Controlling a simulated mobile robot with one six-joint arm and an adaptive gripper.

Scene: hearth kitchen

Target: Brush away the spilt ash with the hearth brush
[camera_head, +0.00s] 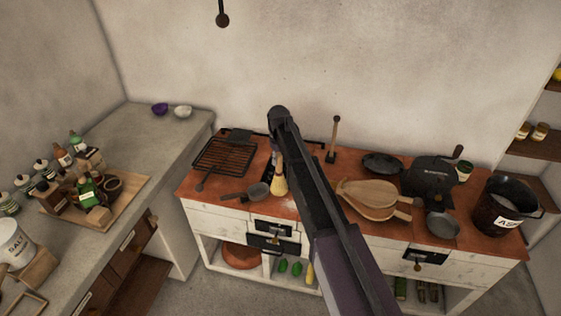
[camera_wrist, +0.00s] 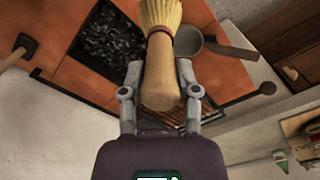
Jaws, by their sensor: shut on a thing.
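The hearth brush has pale straw bristles (camera_head: 280,186) below a dark reddish binding. In the wrist view its wooden handle (camera_wrist: 158,70) runs between my fingers, bristles at the top edge. My gripper (camera_wrist: 160,92) is shut on the handle. In the head view the brush hangs bristles down over the red hearth top (camera_head: 225,185), beside my arm, which hides part of the hearth. A faint pale patch, seemingly spilt ash (camera_head: 290,204), lies just below the bristles. I cannot tell whether the bristles touch the surface. A dark bucket (camera_head: 493,218) with a partly readable label stands at the right end.
A grill rack (camera_head: 223,157) and a small pan (camera_head: 258,191) lie left of the brush. A bed of dark coals (camera_wrist: 115,42) is sunk beside it. Wooden bellows (camera_head: 368,200), pans and a small upright wooden-handled tool (camera_head: 334,140) stand to the right.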

